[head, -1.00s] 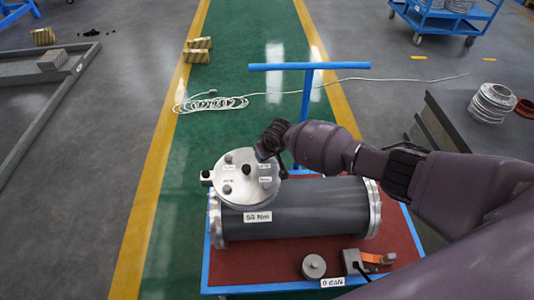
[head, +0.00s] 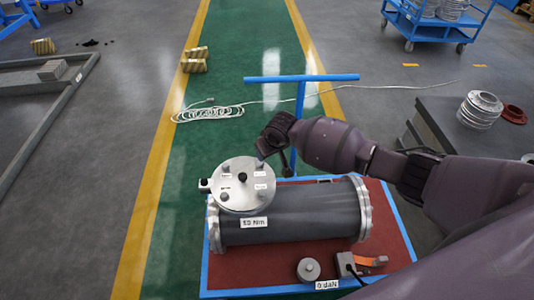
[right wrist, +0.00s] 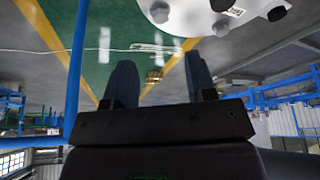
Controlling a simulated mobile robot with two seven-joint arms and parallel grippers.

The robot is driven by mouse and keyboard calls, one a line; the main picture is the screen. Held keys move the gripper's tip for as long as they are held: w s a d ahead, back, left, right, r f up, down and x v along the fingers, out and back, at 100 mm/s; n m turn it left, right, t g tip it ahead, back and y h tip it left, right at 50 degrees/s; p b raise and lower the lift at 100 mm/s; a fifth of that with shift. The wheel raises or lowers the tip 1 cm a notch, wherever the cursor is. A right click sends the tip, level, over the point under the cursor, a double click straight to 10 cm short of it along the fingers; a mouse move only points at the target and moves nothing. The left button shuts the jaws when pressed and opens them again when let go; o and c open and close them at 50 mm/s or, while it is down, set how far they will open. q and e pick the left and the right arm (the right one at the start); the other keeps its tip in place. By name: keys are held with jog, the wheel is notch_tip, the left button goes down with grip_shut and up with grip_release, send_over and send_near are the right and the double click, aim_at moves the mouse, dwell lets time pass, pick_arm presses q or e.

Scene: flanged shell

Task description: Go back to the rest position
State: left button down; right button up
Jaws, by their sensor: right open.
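The dark grey flanged shell (head: 290,218) lies on its side on a red-topped blue trolley (head: 270,268). A round silver cover (head: 235,198) with several bolts and small labels sits at its left end, on top. Part of this cover also shows at the top of the right wrist view (right wrist: 200,12). My right gripper (head: 264,152) is just beyond the cover's upper right edge and appears apart from it. In the right wrist view its two fingers (right wrist: 161,78) are spread with nothing between them. My left gripper is not in view.
A blue trolley handle (head: 300,78) stands behind my right gripper. A round weight (head: 309,269) and a small device with an orange part (head: 362,262) lie at the trolley's front. A grey bench (head: 460,130) with metal rings is at right. The green floor lane is mostly clear.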

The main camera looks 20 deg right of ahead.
dwell(0.6)
jog(key=w+a+r+n+t+y, duration=0.35)
jog(key=a+r+t, duration=0.2)
jog(key=r, duration=0.25)
jog(key=s+a+r+n+t+y, duration=0.1)
jog(key=s+a+r+t, duration=0.15)
jog(key=s, duration=0.45)
jog(key=s+d+f+m+h, duration=0.2)
jog(key=s+d+f, duration=0.2)
jog(key=s, duration=0.5)
jog(key=s+d+f+m+h, duration=0.1)
jog(key=s+d+f, duration=0.4)
jog(key=s, duration=0.5)
jog(key=s+d+f+m+g+h, duration=0.1)
jog(key=s+d+f, duration=0.4)
jog(key=s, duration=0.5)
jog(key=shift+s+d+m+h, duration=0.2)
jog(key=shift+m+h, duration=0.65)
jog(key=shift+m, duration=0.2)
